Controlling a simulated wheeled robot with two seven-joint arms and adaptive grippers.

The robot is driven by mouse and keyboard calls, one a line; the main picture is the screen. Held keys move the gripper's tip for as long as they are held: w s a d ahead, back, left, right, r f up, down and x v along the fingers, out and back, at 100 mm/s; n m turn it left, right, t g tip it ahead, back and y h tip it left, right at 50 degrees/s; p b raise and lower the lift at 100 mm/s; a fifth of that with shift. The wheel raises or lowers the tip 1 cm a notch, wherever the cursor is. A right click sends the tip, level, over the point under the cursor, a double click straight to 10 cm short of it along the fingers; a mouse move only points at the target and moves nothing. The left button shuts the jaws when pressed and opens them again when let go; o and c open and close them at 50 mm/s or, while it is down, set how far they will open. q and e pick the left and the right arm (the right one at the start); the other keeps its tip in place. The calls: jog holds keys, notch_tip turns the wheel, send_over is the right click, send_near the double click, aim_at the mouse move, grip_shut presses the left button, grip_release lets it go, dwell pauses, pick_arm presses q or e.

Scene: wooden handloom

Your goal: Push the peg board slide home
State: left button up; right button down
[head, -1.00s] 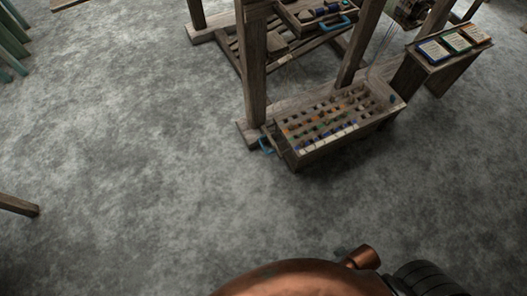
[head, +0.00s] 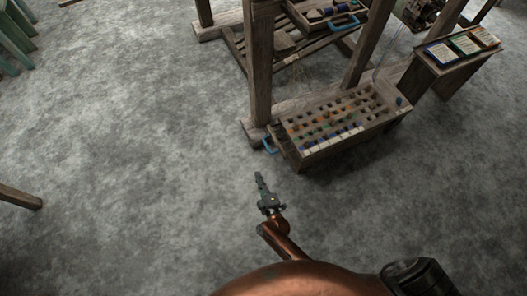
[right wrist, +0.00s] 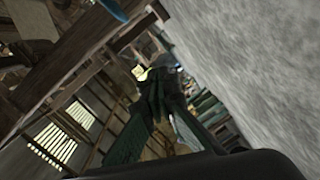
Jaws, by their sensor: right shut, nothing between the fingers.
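The peg board (head: 318,152) is a wooden box with rows of small coloured pegs, standing low beside the loom's front post in the head view. A slide with a blue handle (head: 269,145) shows at its left end; how far it stands out is hard to tell. My right gripper (head: 259,177) is shut and empty, a little below and left of the handle in the picture and apart from it. Its dark green fingers (right wrist: 158,85) also show in the right wrist view, with a blue piece (right wrist: 113,8) at the top edge. My left gripper is out of view.
The loom's post (head: 259,70) rises right behind the slide's end. A slanted stand with cards (head: 465,46) is at the right.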

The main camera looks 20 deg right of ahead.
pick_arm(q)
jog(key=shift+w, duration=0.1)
pick_arm(e)
jog(key=shift+w+d+r+n+t+h, duration=0.15)
jog(key=shift+w+d+r+h, duration=0.25)
jog(key=shift+h, duration=0.3)
jog(key=shift+w+d+r+n+t+h, duration=0.15)
jog(key=shift+w+d+r+h, duration=0.15)
jog(key=shift+h, duration=0.4)
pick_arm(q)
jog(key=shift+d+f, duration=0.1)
pick_arm(e)
jog(key=shift+w+f, duration=0.1)
jog(key=shift+w, duration=0.1)
